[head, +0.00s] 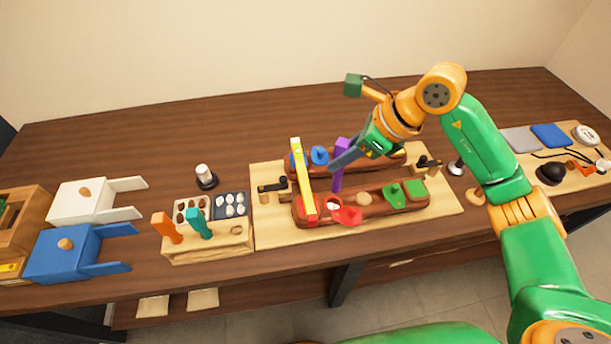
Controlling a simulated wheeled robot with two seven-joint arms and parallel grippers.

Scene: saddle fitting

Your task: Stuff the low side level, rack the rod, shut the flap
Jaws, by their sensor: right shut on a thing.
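Two long brown saddle panels lie side by side on a pale wooden board; the near panel (375,204) is the better seen. A yellow level bar (303,180) lies across both at their left end. On the near panel a red flap (347,214) stands open beside a pocket. My right gripper (342,160) is shut on a purple rod (338,178), upright over the panels; whether its lower tip touches is unclear. A wooden rack (208,246) holds an orange rod (166,227) and a teal rod (199,223), with a bare spot at its right. My left gripper is out of view.
A blue box (65,255) and a white box (82,204) stand left. Blue and green flaps are on the panels. Assorted items lie at the far right.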

